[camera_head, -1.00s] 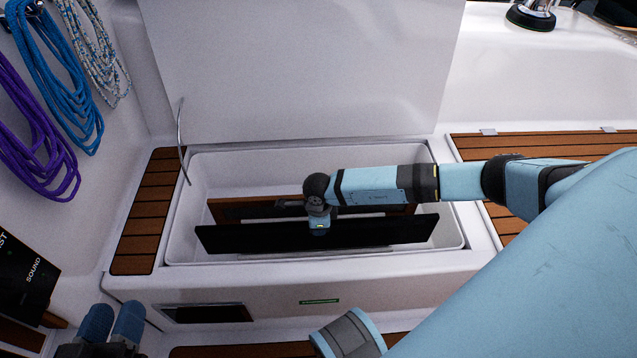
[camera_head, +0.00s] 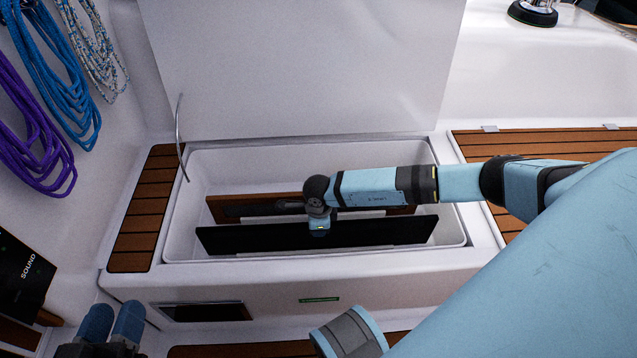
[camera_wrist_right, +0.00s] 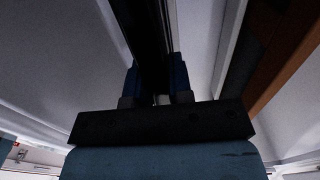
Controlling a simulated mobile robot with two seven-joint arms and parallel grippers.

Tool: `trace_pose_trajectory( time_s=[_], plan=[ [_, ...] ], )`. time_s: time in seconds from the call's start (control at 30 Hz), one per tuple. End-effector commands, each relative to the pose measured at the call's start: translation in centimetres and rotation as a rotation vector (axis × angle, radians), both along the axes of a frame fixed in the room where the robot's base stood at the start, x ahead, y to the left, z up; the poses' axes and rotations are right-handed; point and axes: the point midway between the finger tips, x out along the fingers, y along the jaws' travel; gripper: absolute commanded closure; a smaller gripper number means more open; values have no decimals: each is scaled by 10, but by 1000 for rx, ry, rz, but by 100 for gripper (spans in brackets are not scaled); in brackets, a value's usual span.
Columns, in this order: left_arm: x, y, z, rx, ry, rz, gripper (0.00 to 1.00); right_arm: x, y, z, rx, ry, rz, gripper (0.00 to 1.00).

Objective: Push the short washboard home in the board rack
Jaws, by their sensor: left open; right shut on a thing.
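A long dark board (camera_head: 262,238), apparently the short washboard, stands on edge inside the open white locker. My right gripper (camera_head: 319,229) reaches down from above and is shut on its upper edge near the middle. In the right wrist view the blue fingers of this gripper (camera_wrist_right: 156,80) sit on both sides of the dark board (camera_wrist_right: 150,35). A brown wood-framed board (camera_head: 232,209) stands behind it, partly hidden by my arm. The board rack is hidden, so I cannot tell how deep the held board sits. My left gripper (camera_head: 112,322) is open and empty, low at the left, outside the locker.
The white locker rim (camera_head: 170,225) surrounds the boards, with the raised lid (camera_head: 300,70) behind. Teak slats (camera_head: 143,215) flank it. Coiled ropes (camera_head: 50,80) hang at the left, above a black sound panel (camera_head: 22,275). There is free room inside the locker's left end.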

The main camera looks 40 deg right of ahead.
Motion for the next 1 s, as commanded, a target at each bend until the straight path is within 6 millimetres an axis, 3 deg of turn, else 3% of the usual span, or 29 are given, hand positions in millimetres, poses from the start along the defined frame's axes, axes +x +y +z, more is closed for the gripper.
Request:
trace_pose_trajectory(
  time_s=[1.0],
  plan=[
    [0,-1,-20,3,6,0,57,1,0,-23,1,-3,0,100]
  ],
)
